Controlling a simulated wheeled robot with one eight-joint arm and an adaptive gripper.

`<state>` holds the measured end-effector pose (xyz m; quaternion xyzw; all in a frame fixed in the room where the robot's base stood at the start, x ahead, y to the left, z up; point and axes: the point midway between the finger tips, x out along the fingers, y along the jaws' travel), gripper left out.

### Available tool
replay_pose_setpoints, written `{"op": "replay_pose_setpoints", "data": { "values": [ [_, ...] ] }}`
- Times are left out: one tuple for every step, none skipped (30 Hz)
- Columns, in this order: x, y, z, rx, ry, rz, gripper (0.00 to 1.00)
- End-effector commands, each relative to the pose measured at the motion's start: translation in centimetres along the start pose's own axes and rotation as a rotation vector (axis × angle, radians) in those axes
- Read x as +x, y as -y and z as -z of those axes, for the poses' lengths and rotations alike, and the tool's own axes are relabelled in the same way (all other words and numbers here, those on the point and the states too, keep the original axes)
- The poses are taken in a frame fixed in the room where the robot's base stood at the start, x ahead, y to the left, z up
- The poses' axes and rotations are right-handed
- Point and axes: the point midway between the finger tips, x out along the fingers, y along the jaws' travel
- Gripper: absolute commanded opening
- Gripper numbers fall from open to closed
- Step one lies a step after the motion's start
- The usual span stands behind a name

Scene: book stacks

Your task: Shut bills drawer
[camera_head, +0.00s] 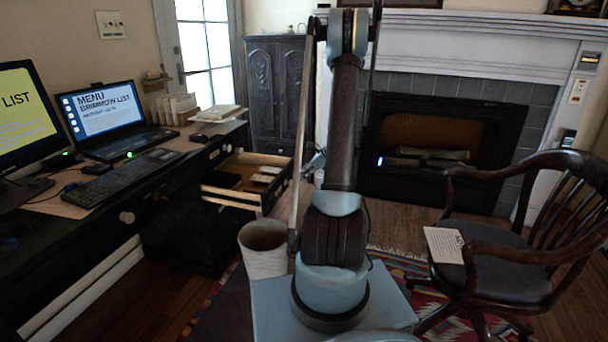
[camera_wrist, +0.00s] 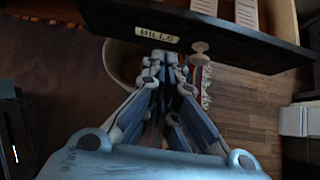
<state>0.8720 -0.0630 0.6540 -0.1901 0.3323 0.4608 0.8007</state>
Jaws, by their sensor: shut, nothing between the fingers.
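The bills drawer shows in the wrist view as a dark front panel (camera_wrist: 110,20) with a "BILLS" label (camera_wrist: 158,34) and a pale round knob (camera_wrist: 200,47). Pale items show behind the panel, inside the drawer. In the head view a drawer (camera_head: 276,190) stands pulled out of the desk, with papers or boxes inside; its label cannot be read there. My gripper (camera_wrist: 163,58) is shut and empty. Its tips appear just below the label and left of the knob; whether they touch the panel I cannot tell. In the head view my arm mostly hides the gripper.
The dark desk (camera_head: 190,160) carries a laptop (camera_head: 103,112), a monitor (camera_head: 25,115) and a keyboard (camera_head: 125,178). A pale waste bin (camera_head: 264,250) stands on the floor near the drawer. A wooden armchair (camera_head: 510,265) with a paper on it is at right. A fireplace (camera_head: 425,150) is behind.

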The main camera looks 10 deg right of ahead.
Motion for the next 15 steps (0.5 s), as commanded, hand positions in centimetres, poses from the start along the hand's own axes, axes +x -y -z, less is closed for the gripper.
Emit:
{"op": "replay_pose_setpoints", "data": {
  "values": [
    [1.0,0.0,0.0,-0.002,0.0,-0.002,0.0],
    [1.5,0.0,-0.1,-0.003,0.0,-0.002,0.0],
    [2.2,0.0,0.0,-0.003,0.0,-0.001,0.0],
    [2.7,0.0,0.0,-0.003,0.0,-0.001,0.0],
    [3.2,0.0,0.0,-0.003,0.0,-0.001,0.0],
    [3.9,-0.1,-0.1,-0.003,0.0,-0.002,0.0],
    [4.4,0.0,-0.1,-0.003,0.0,-0.002,0.0],
    [4.9,0.0,0.0,-0.002,0.0,-0.002,0.0],
    [5.6,0.0,0.0,-0.003,0.0,-0.001,0.0],
    [6.0,-0.1,0.0,-0.003,0.0,-0.001,0.0],
    [6.4,-0.1,-0.4,-0.004,0.0,-0.002,0.0],
    [6.7,-0.1,-0.9,-0.003,0.0,-0.002,0.0],
    [7.0,-0.1,-1.2,-0.003,0.0,-0.002,0.0],
    [7.3,-0.1,-1.5,-0.003,0.0,-0.002,0.0],
    [7.6,-0.1,-1.8,-0.003,0.0,-0.002,0.0]
  ]
}}
